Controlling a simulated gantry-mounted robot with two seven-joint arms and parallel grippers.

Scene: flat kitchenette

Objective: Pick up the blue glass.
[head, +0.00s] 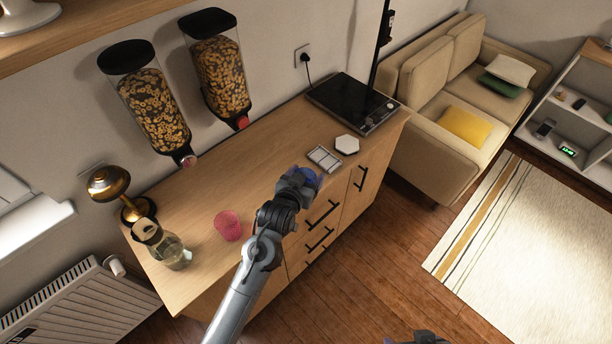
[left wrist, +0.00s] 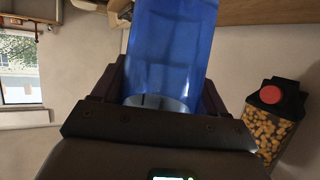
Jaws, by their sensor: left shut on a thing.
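The blue glass (left wrist: 172,50) fills the upper middle of the left wrist view, between the two fingers of my left gripper (left wrist: 165,90). The gripper is shut on it. In the head view my left gripper (head: 300,178) is over the front part of the wooden counter, and a bit of the blue glass (head: 312,175) shows at its tip. Most of the glass is hidden there by the gripper. I cannot tell how far above the counter it is. A dark part of my right arm shows at the bottom edge of the head view; its fingers cannot be made out.
On the counter (head: 262,170) stand a pink glass (head: 228,226), a glass jug (head: 172,252), a brass lamp (head: 110,183), a white hexagonal coaster (head: 347,144), a small light tray (head: 324,158) and a black hob (head: 350,102). Two cereal dispensers (head: 150,105) (head: 218,72) hang on the wall.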

